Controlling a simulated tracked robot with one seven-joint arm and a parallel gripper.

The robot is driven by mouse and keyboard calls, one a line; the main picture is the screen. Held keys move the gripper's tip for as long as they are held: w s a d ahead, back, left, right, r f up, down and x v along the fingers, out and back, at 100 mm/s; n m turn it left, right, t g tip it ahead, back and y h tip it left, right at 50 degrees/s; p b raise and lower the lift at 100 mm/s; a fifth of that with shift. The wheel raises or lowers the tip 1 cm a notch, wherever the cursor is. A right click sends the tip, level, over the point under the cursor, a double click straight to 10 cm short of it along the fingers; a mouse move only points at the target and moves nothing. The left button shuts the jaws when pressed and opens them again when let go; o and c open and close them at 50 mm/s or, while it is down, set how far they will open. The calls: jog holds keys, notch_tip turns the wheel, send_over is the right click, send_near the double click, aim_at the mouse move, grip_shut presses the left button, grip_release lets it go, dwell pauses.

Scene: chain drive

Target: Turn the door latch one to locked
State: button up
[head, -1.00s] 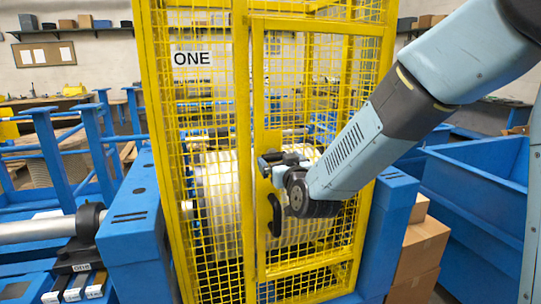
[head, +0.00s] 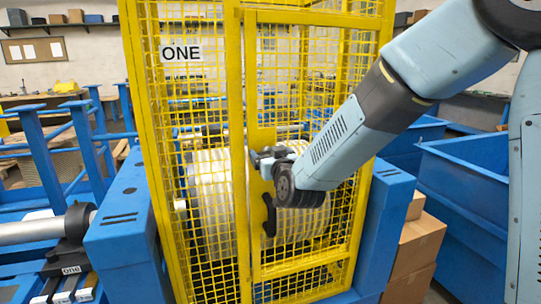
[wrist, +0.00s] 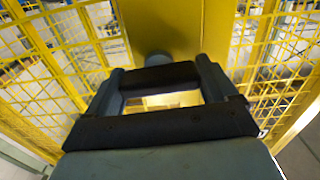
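The yellow mesh guard door (head: 262,100) of the cage marked ONE (head: 181,53) is closed in the head view. My gripper (head: 262,160) is at the door's yellow latch plate. The plate also shows in the wrist view (wrist: 165,25). There, a dark latch lever (wrist: 158,77) lies crosswise between my two fingertips (wrist: 161,76) and fills the gap, with a round grey hub (wrist: 157,58) behind it. My gripper looks shut on the lever's two ends. In the head view the lever is mostly hidden by my gripper.
A black door handle (head: 269,215) is just below my gripper. Blue posts (head: 130,235) flank the cage, with a shaft and bearing (head: 72,228) at left. Cardboard boxes (head: 415,250) and a blue bin (head: 475,190) stand at right.

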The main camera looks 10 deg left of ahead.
jog(key=c, duration=0.3)
jog(key=shift+n, duration=0.3)
jog(key=n, duration=0.8)
jog(key=shift+s+a+f, duration=0.1)
jog(key=shift+a, duration=0.05)
jog(key=n, duration=0.4)
jog(key=shift+f+n, duration=0.15)
jog(key=shift+n, duration=0.15)
jog(key=shift+s+f+n, duration=0.1)
jog(key=shift+f+n, duration=0.05)
jog(key=shift+n, duration=1.95)
